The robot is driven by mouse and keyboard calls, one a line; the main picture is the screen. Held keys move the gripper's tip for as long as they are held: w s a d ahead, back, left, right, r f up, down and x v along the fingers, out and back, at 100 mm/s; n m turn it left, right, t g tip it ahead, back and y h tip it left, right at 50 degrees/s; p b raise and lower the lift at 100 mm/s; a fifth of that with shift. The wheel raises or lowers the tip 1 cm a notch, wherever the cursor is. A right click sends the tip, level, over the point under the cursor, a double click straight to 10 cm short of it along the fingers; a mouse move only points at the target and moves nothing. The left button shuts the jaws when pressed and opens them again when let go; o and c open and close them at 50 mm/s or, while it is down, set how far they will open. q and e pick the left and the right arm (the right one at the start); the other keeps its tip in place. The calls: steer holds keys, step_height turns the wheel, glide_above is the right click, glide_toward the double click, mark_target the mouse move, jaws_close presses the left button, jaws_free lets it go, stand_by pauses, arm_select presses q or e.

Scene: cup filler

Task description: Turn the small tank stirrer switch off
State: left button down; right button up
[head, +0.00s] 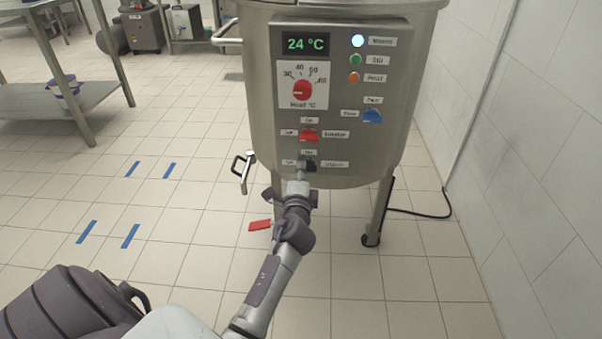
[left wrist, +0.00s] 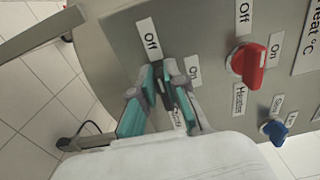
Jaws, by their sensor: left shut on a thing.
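The small steel tank (head: 262,125) stands ahead with a grey control panel (head: 345,140). The dark stirrer switch (head: 311,166) is at the panel's bottom, with an "Off" label to its left and an "On" label above. My left gripper (head: 301,167) is at this switch. In the left wrist view my left gripper (left wrist: 167,76) has its fingers closed on the dark switch (left wrist: 168,92) between the "Off" and "On" labels. The fingers hide most of the switch, so I cannot tell which way it points. My right gripper is out of view.
The red heater switch (head: 310,135) is just above, and the blue pump switch (head: 373,116) is up to the right. A tap with a black handle (head: 243,172) juts out left of the tank. A red lever (head: 260,225) shows beside my arm.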

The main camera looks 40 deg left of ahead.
arm_select(q)
steer(key=shift+f, duration=0.1)
stand_by(0.4)
steer(key=c, duration=1.2)
jaws_free()
steer(key=v, duration=0.7)
steer(key=shift+s, duration=0.25)
steer(key=shift+d, duration=0.15)
